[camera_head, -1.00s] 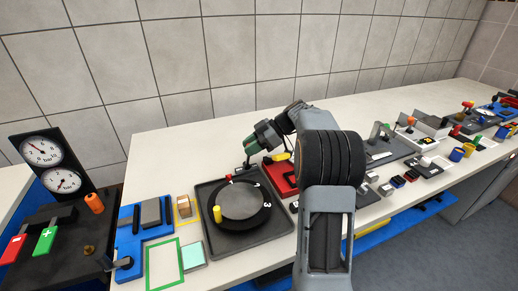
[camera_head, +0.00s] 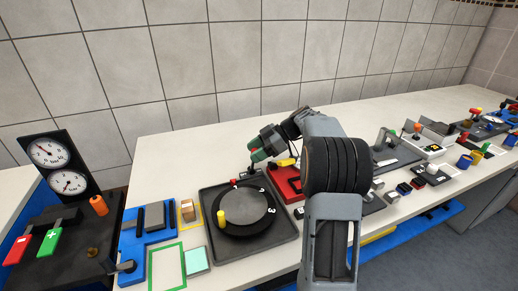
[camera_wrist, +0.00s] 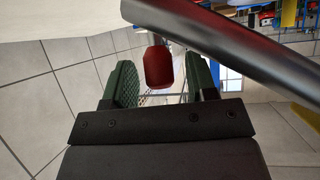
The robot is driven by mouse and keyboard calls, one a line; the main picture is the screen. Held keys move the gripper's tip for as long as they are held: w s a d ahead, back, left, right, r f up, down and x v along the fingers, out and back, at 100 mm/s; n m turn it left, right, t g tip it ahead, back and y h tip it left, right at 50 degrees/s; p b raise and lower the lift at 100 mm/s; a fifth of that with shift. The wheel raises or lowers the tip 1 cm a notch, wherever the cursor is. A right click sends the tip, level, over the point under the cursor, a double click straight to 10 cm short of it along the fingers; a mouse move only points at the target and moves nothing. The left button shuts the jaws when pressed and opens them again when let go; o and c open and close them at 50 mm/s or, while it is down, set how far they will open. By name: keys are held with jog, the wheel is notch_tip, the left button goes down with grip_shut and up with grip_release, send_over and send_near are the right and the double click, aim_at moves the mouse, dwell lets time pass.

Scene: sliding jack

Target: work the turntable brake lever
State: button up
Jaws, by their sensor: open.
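The turntable (camera_head: 287,247) is a black square base with a grey-topped black disc (camera_head: 246,206) and a yellow peg (camera_head: 221,219). My gripper (camera_head: 256,155) is above the base's back edge, with green finger pads. In the wrist view my gripper (camera_wrist: 160,85) is open, with a red knob (camera_wrist: 158,67) showing between the two pads. It looks like the brake lever's knob; whether the pads touch it I cannot tell. The lever's lower part (camera_head: 250,168) shows as a small dark shape below the fingers in the head view.
A red block (camera_head: 287,184) with a yellow handle stands right of the turntable. A blue board (camera_head: 133,243) and a small tan block (camera_head: 187,210) are left. A dark rounded bar (camera_wrist: 235,55) crosses the wrist view at upper right. The white bench behind is clear.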

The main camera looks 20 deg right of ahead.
jog(key=p+v, duration=0.1)
jog(key=v, duration=1.2)
jog(key=shift+d+r, duration=0.2)
jog(key=shift+d, duration=0.15)
jog(key=shift+c, duration=0.5)
